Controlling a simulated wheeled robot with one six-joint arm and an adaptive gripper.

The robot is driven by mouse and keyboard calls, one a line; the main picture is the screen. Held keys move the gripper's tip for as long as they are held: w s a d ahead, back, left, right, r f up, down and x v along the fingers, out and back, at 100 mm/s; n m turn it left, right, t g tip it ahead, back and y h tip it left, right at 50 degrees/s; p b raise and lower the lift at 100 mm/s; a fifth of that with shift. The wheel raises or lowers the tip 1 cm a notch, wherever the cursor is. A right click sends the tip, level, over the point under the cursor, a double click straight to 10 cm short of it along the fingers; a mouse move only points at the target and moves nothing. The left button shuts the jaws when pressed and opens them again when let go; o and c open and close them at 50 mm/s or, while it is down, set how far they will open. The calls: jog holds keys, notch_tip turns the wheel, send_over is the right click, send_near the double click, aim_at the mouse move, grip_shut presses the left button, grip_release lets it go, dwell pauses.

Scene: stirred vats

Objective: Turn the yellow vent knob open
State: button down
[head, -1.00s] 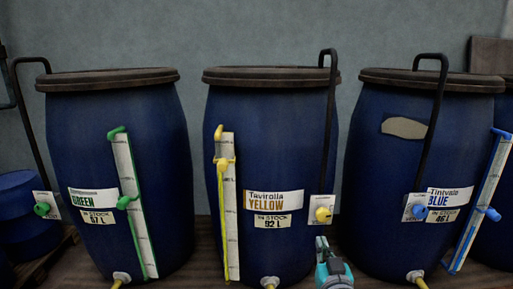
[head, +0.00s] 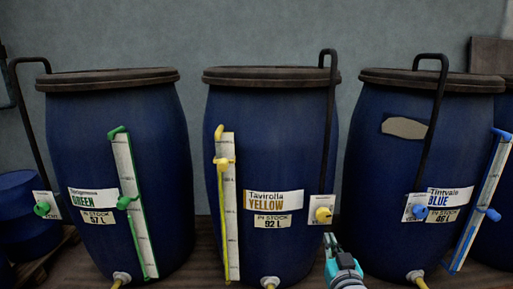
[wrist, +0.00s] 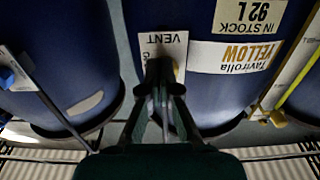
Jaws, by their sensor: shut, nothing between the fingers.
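The yellow vent knob (head: 322,214) sits on a white plate at the right side of the middle vat (head: 275,150), labelled Tavirolla YELLOW. A black pipe rises above it. My gripper (head: 329,238) is just below and slightly right of the knob in the head view, its fingers shut and empty. In the wrist view, which shows the vat upside down, the shut fingers (wrist: 160,72) overlap the VENT plate (wrist: 172,45). They hide most of the knob there; only a yellow sliver shows. I cannot tell whether the fingers touch it.
The green vat (head: 90,150) stands at left and the blue vat (head: 400,165) at right, each with its own vent knob and black pipe. A yellow-marked level gauge (head: 228,200) is on the middle vat's left side. Taps stick out at the bottoms of the vats.

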jog(key=w, duration=0.4)
jog(key=shift+w, duration=0.25)
jog(key=shift+r, duration=0.25)
dwell(0.6)
jog(key=shift+a, duration=0.35)
dwell(0.3)
jog(key=s, duration=0.6)
jog(key=shift+f, duration=0.45)
jog(key=shift+f, duration=0.1)
